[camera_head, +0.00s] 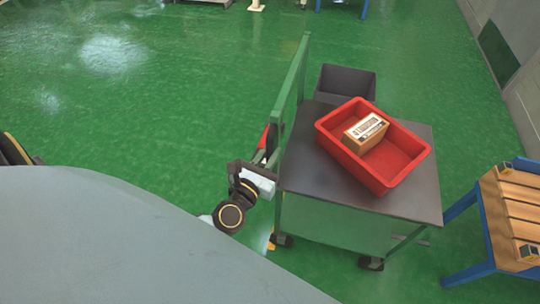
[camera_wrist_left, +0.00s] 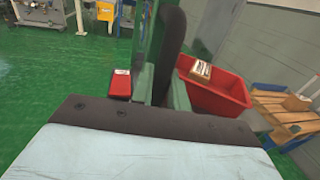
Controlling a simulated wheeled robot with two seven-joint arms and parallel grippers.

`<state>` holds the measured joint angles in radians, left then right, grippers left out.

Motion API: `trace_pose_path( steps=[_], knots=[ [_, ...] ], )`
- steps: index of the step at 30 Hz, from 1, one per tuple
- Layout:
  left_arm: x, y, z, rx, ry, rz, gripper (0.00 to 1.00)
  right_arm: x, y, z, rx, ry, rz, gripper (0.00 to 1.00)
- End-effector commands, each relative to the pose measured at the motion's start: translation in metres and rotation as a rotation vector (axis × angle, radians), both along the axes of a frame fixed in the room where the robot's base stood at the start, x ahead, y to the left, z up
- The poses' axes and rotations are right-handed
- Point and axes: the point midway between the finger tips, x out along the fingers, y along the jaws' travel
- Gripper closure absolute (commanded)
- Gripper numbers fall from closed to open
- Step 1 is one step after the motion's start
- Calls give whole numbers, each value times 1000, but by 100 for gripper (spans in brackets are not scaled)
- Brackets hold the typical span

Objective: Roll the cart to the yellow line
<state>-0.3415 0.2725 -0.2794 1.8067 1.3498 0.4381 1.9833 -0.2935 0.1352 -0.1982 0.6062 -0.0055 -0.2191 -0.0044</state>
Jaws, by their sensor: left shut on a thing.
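The cart (camera_head: 432,200) has a dark top, green sides, black wheels and a tall green handle frame (camera_head: 292,85) on its left side. My left gripper (camera_head: 266,160) is at this frame and shut on it; the exact contact is partly hidden. In the left wrist view a dark finger (camera_wrist_left: 171,45) stands against the green handle (camera_wrist_left: 151,50). A red tray (camera_head: 333,143) with a cardboard box (camera_head: 366,134) in it sits on the cart; the tray also shows in the left wrist view (camera_wrist_left: 222,98). I cannot make out a clear yellow line. My right gripper is not in view.
A dark grey bin (camera_head: 346,82) is just beyond the cart. A wooden-slat table (camera_head: 512,205) with blue legs stands close on the right, with a wall (camera_head: 510,70) behind. The green floor (camera_head: 150,110) at left is open.

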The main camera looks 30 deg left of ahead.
Motion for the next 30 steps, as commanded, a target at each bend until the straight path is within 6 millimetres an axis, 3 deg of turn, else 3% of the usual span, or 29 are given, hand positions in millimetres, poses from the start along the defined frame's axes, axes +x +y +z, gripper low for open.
trace_pose_path(
  steps=[11, 12, 15, 25, 30],
  knots=[
    [-1, 6, -1, 2, 1, 10, 100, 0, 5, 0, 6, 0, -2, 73],
    [-1, 6, -1, 3, 1, 10, 79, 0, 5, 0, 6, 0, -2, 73],
    [-1, 5, -1, 3, 1, 9, 66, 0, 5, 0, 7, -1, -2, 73],
    [-3, 3, -1, 1, 1, 5, 65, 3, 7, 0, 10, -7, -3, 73],
    [-23, 2, -2, 2, 4, 5, 65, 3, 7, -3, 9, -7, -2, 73]
  ],
)
